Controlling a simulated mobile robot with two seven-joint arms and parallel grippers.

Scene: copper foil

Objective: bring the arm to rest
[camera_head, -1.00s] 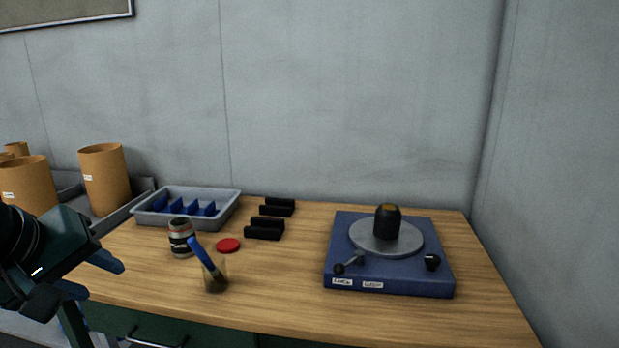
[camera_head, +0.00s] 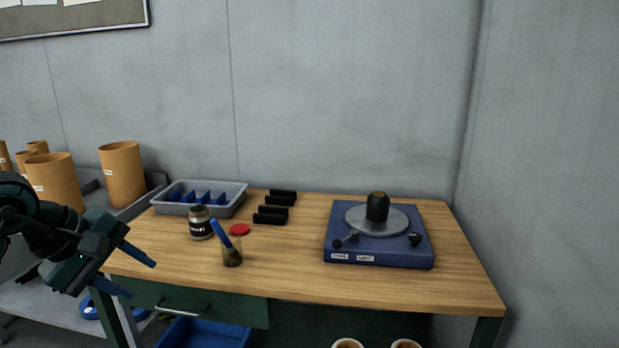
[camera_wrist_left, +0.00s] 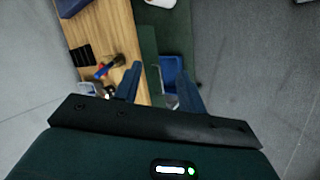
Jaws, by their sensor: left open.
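My left gripper (camera_head: 132,273) is open and empty, off the left front corner of the wooden table (camera_head: 290,275) in the head view. Its two blue fingers point right, apart from everything on the table. In the left wrist view my left gripper (camera_wrist_left: 160,85) shows its fingers spread, with the table edge and a blue bin beyond them. My right gripper is in neither view.
On the table stand a dark jar (camera_head: 200,223), a glass with a blue-handled brush (camera_head: 231,250), a red lid (camera_head: 239,230), black holders (camera_head: 270,218), a grey tray (camera_head: 233,203) and a blue turntable device (camera_head: 381,257). A blue bin (camera_head: 205,335) sits below. The table's front middle is clear.

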